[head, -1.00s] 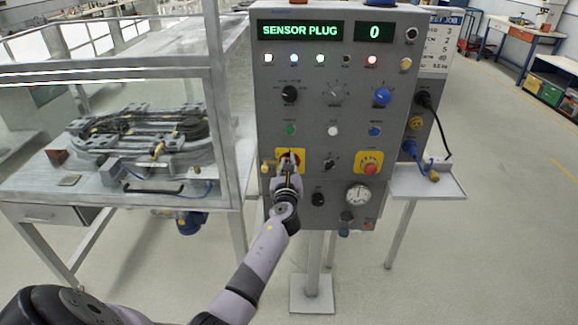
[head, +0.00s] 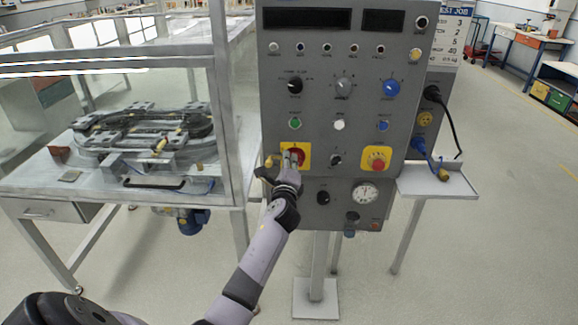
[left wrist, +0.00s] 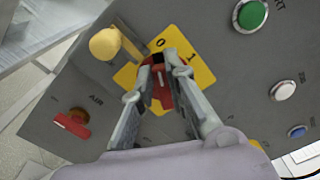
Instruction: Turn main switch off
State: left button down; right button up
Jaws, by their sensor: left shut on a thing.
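The main switch (head: 299,156) is a red rotary knob on a yellow plate, low on the left of the grey control panel. My left gripper (head: 289,162) is at the knob, its wrist rolled to one side. In the left wrist view my left gripper (left wrist: 158,84) has its two fingertips on either side of the red knob (left wrist: 163,99), shut on its handle. The plate (left wrist: 195,62) there carries the marks 0 and 1. The fingers hide part of the knob. The panel's displays (head: 307,18) and lamps are dark. My right gripper is out of view.
A red emergency button (head: 377,161) on a yellow plate sits to the right. A yellow part (left wrist: 105,44) juts out beside the switch, and a red AIR valve (left wrist: 72,124) is near. A glazed bench with a ring track (head: 145,130) stands to the left.

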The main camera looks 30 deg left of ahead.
pick_arm(q)
jog(key=n+b, duration=0.1)
jog(key=n, duration=0.1)
jog(key=f+n+b, duration=0.1)
jog(key=n, duration=0.2)
jog(key=shift+a+f+n+b, duration=0.1)
jog(key=shift+f+n+b, duration=0.05)
jog(key=shift+n+b, duration=0.2)
dwell(0.4)
jog(key=c, duration=1.6)
grip_release()
jog(key=shift+s, duration=0.1)
jog(key=v, duration=1.2)
